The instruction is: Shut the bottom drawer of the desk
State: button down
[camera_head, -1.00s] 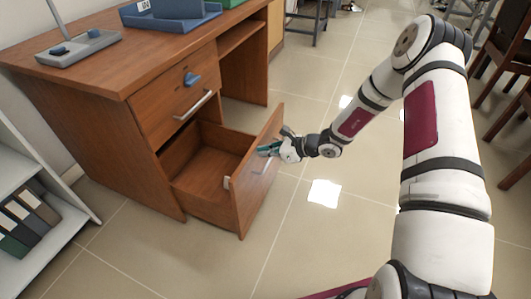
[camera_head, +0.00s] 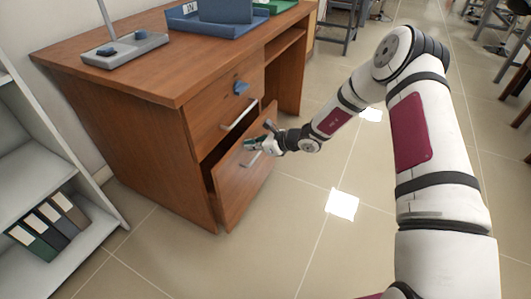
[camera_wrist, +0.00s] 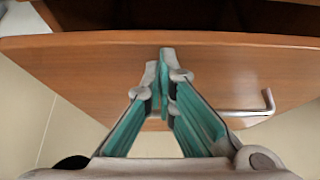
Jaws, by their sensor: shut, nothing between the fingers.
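The wooden desk (camera_head: 128,118) stands at the left in the head view. Its bottom drawer (camera_head: 240,185) is still out by a small gap, with a dark opening along its top and left edge. The drawer front also fills the middle of the wrist view (camera_wrist: 90,80), with its metal handle (camera_wrist: 250,112) at the right. My gripper (camera_head: 250,143) is at the upper part of the drawer front. In the wrist view its green fingers (camera_wrist: 164,65) are together and empty, with their tips over the drawer front near its top edge. The top drawer (camera_head: 225,112) is closed.
A white shelf (camera_head: 50,170) with several binders (camera_head: 45,230) stands left of the desk. A blue tray (camera_head: 215,22) and a grey stand (camera_head: 125,50) are on the desktop. The tiled floor (camera_head: 290,240) before the drawer is clear.

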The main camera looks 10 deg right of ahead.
aim_at(241, 140)
jog(key=w+a, duration=0.2)
jog(key=a, duration=0.1)
jog(key=w+a, duration=0.1)
jog(key=a, duration=0.1)
jog(key=shift+w+b, duration=0.3)
jog(key=shift+b, duration=0.05)
jog(key=shift+w+a+r, duration=0.1)
jog(key=shift+w+a, duration=0.05)
jog(key=shift+a, duration=0.1)
jog(key=shift+a, duration=0.1)
